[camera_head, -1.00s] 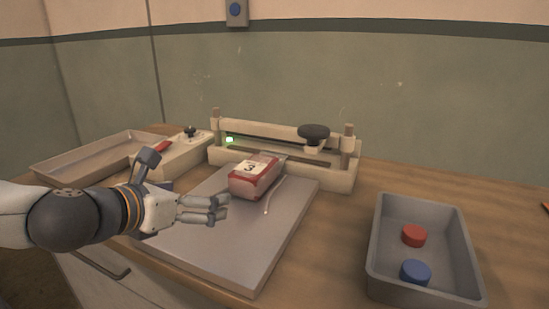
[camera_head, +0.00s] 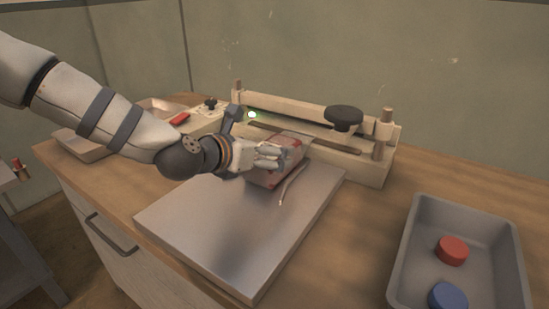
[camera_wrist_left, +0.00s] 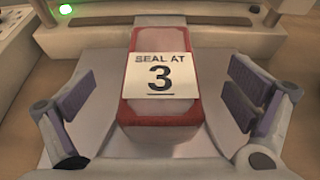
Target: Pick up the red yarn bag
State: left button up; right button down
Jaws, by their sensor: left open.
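The red yarn bag (camera_head: 272,174) sits on the grey metal plate in front of the sealing machine, partly hidden behind my left gripper in the head view. In the left wrist view the bag (camera_wrist_left: 160,117) has red edges, a paler top and a white label reading "SEAL AT 3". My left gripper (camera_head: 268,152) is at the bag. Its open fingers (camera_wrist_left: 162,105) stand on either side of the bag, with a gap on both sides. My right gripper is not in view.
The sealing machine (camera_head: 300,127) with a black knob (camera_head: 343,117) stands right behind the bag. A grey tray (camera_head: 405,235) with a red cap (camera_head: 452,250) and a blue cap (camera_head: 448,296) is at the right. The front of the metal plate (camera_head: 225,235) is clear.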

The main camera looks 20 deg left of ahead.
pick_arm(q)
jog(key=x, duration=0.3)
jog(key=shift+w+f, duration=0.1)
jog(key=shift+f, duration=0.1)
jog(key=shift+w, duration=0.15)
jog(key=shift+r, duration=0.2)
jog(key=shift+c, duration=0.3)
